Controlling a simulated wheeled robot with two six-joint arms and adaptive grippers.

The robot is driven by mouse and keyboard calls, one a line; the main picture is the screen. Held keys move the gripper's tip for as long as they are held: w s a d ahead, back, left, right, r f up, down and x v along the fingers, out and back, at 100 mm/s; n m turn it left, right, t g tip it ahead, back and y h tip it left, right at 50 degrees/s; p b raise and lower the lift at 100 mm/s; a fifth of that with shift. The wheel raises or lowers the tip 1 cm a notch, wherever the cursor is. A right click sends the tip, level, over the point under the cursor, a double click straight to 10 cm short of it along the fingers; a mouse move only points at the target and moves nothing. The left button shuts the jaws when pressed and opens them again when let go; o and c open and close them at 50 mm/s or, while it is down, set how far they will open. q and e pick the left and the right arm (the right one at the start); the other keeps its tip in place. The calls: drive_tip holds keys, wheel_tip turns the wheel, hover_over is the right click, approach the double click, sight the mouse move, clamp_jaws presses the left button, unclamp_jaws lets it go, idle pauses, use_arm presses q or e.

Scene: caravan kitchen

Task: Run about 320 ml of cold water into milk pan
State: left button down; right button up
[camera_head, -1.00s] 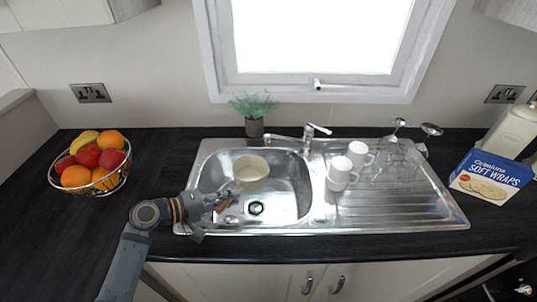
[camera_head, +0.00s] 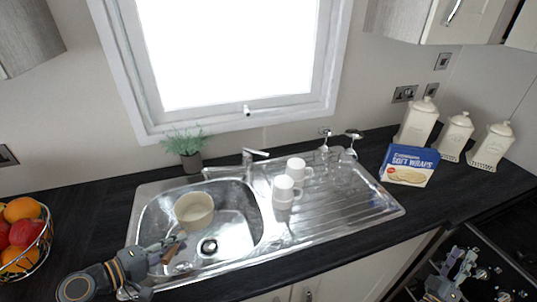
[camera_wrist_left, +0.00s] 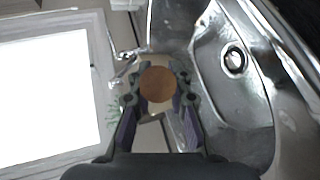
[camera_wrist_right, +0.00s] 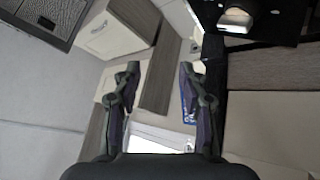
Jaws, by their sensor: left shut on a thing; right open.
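The cream milk pan (camera_head: 194,212) is held over the steel sink bowl (camera_head: 240,228), in the head view's left half. My left gripper (camera_head: 172,249) is shut on its handle; the handle's round brown end (camera_wrist_left: 157,84) shows between the fingers in the left wrist view. The tap (camera_head: 246,166) stands behind the bowl, its spout reaching left behind the pan, its lever pointing right. No running water is visible. The inside of the pan is too small to read. My right gripper (camera_wrist_right: 160,75) is open and empty, at the head view's lower right.
Two white mugs (camera_head: 283,190) and upturned glasses (camera_head: 352,145) stand on the drainer (camera_head: 340,205). A potted plant (camera_head: 190,160) is behind the sink. A fruit basket (camera_head: 38,262) is at far left.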

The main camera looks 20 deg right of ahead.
drive_tip(key=w+a+r+n+t+y, duration=0.75)
drive_tip(key=w+a+y, duration=0.25)
drive_tip(key=w+y, duration=0.15)
drive_tip(key=w+a+r+n+t+y, duration=0.6)
drive_tip(key=w+a+r+n+y, duration=0.35)
drive_tip(key=w, duration=0.35)
drive_tip(key=w+d+f+m+g+h, duration=0.3)
drive_tip(key=w+d+m+g+h, duration=0.35)
drive_tip(key=d+m+h, duration=0.3)
drive_tip(key=w+a+g+y, duration=0.2)
drive_tip(key=w+a+y, duration=0.2)
drive_tip(key=w+a, duration=0.4)
drive_tip(key=w+a+r+t+y, duration=0.35)
drive_tip(key=w+a+r, duration=0.2)
drive_tip(key=r, duration=0.35)
drive_tip(key=w+a+r+t+y, duration=0.2)
drive_tip(key=w+a+r+y, duration=0.3)
drive_tip(key=r, duration=0.5)
drive_tip(key=n+g+y, duration=0.1)
drive_tip(key=g+y, duration=0.5)
drive_tip(key=g, duration=0.5)
approach(265, 154)
drive_tip(key=shift+t, duration=0.25)
drive_tip(key=x, duration=0.8)
drive_tip(key=shift+w+a+f, duration=0.1)
drive_tip(key=shift+w+f, duration=0.05)
drive_tip(key=shift+f, duration=0.05)
